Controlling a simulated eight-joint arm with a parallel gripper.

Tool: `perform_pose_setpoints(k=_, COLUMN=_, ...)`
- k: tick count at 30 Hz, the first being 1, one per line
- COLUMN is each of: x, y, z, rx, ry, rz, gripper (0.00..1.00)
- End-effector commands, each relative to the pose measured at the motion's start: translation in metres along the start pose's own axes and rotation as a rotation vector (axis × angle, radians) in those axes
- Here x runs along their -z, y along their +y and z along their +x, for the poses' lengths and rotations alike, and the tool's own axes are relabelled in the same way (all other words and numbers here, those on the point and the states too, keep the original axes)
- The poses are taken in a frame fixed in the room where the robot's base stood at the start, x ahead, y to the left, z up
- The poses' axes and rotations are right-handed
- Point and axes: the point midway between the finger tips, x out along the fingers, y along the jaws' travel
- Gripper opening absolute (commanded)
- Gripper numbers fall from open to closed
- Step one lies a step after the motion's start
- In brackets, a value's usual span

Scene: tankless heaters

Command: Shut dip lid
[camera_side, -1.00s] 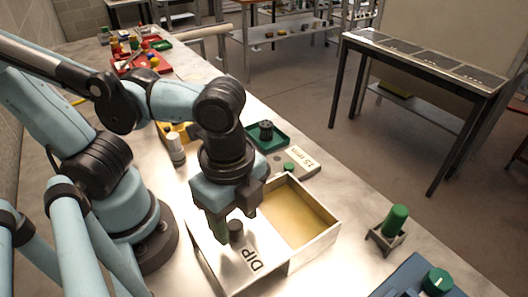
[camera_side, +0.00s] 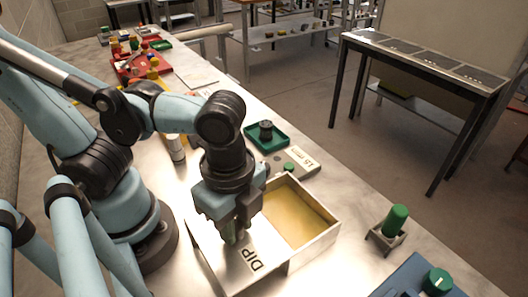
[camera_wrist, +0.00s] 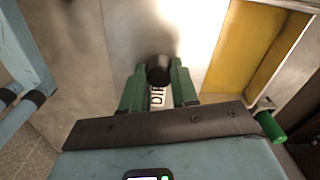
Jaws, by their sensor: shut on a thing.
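The dip box (camera_side: 309,246) is a pale tray with a yellow-brown inside. Its white lid (camera_side: 218,250), marked DIP, covers the left part, and the right part is open. The lid also shows in the wrist view (camera_wrist: 122,38), with the yellow inside to its right. A dark round knob (camera_wrist: 160,68) stands on the lid. My gripper (camera_side: 236,236) is low over the lid. Its green fingers (camera_wrist: 160,77) are shut on the knob, one on each side. In the side view the fingers mostly hide the knob.
A grey timer block (camera_side: 300,160) with a green button stands just behind the box, and a green tray (camera_side: 283,139) lies beyond it. A green-topped part in a stand (camera_side: 396,220) and a blue box (camera_side: 408,280) are at right.

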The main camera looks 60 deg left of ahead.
Motion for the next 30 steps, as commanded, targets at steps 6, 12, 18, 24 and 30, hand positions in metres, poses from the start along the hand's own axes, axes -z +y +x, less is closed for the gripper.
perform_pose_setpoints(k=6, x=0.0, y=-0.001, z=0.0, rx=0.0, ry=-0.001, rz=0.0, gripper=0.0)
perform_pose_setpoints(k=12, x=0.005, y=-0.016, z=-0.001, rx=0.0, ry=-0.001, rz=-0.005, gripper=0.0)
perform_pose_setpoints(k=18, x=0.013, y=-0.044, z=-0.001, rx=-0.002, ry=-0.001, rz=-0.005, gripper=0.0)
perform_pose_setpoints(k=24, x=0.021, y=-0.073, z=-0.001, rx=-0.002, ry=-0.001, rz=-0.003, gripper=0.0)
perform_pose_setpoints(k=30, x=0.028, y=-0.1, z=-0.001, rx=-0.002, ry=0.0, rz=-0.002, gripper=0.0)
